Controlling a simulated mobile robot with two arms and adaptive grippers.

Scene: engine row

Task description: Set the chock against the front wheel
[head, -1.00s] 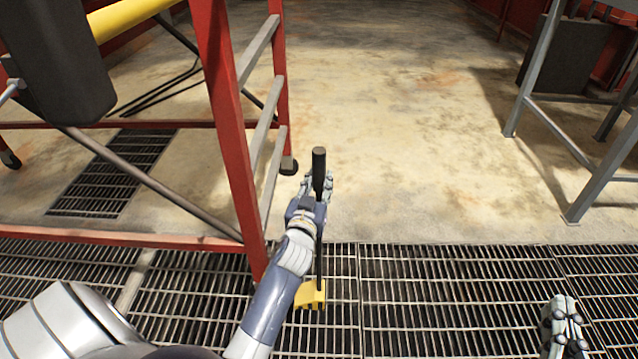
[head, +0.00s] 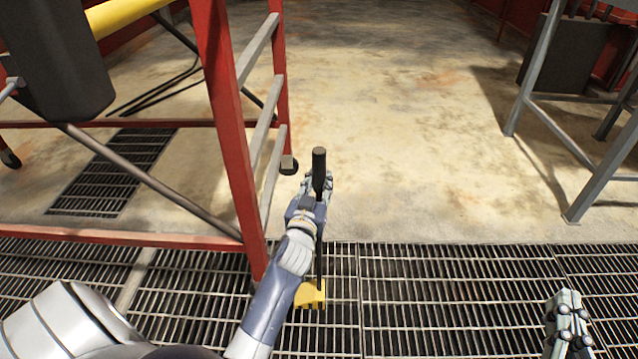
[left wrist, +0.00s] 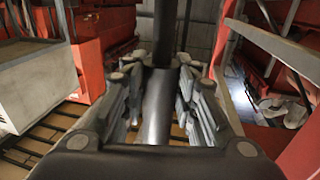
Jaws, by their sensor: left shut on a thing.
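The yellow chock (head: 312,294) is at the lower end of a long black handle (head: 319,165), low over the floor grating in the head view. I cannot tell whether it touches the grating. My left gripper (head: 320,184) is shut on the handle near its thick top grip, and the handle hangs about upright. In the left wrist view the dark handle (left wrist: 158,105) runs between the fingers of the left gripper (left wrist: 160,90). My right gripper (head: 566,312) is at the lower right, apart from everything; its finger opening is unclear. The front wheel cannot be made out with certainty.
A red steel frame (head: 222,110) with small dark casters stands just left of my left arm. A grey metal stand (head: 560,130) is at the right. Floor grating (head: 430,300) covers the front; the concrete floor (head: 420,130) between the frames is clear.

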